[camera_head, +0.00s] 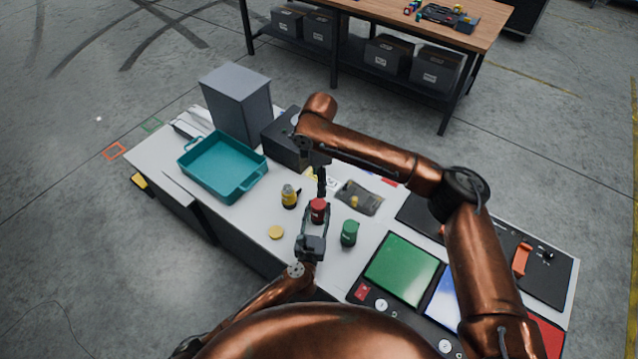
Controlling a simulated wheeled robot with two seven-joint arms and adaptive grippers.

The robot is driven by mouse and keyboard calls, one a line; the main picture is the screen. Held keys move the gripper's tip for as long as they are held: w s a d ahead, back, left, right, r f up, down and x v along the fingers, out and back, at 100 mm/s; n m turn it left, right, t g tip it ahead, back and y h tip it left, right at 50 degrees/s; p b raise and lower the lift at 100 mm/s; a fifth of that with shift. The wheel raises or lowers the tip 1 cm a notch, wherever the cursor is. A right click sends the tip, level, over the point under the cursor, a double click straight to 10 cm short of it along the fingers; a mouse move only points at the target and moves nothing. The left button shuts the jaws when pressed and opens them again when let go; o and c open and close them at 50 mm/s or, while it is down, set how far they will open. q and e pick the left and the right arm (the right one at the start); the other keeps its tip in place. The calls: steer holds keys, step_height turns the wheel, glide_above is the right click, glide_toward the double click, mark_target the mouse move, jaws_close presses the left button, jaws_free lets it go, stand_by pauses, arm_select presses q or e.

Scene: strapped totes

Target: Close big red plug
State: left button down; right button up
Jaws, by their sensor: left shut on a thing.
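The big red plug (318,205) stands upright near the middle of the white worktop. My left gripper (317,213) reaches in from the front and is shut on it, one finger on each side. My right arm arches over from the right. Its dark gripper (321,186) points down right above the red plug, its tip at or close to the plug's top. The fingers look narrow and overlap in this view, so I cannot tell whether they hold anything or touch the plug.
A yellow container (290,198) and yellow disc (275,232) are left of the plug; a green container (349,235) is right. A dark tray (367,203) lies behind right. A teal tote (195,178), grey box (238,105) and dark box (285,150) stand left and behind. Green panel (402,268) is front right.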

arm_select(q)
steer(key=shift+s+a+f, duration=0.1)
steer(key=shift+a+f, duration=0.1)
steer(key=shift+f, duration=0.35)
steer(key=c, duration=1.7)
jaws_free()
steer(key=o, duration=0.3)
steer(key=shift+r, duration=0.1)
steer(key=shift+o, duration=0.9)
steer(key=shift+d+r, duration=0.15)
steer(key=shift+r, duration=0.05)
steer(key=s, duration=0.4)
steer(key=s+a, duration=0.1)
steer(key=s, duration=0.2)
steer(key=s+a, duration=0.1)
steer(key=s, duration=0.3)
steer(key=shift+s+a, duration=0.1)
steer(key=shift+s, duration=0.2)
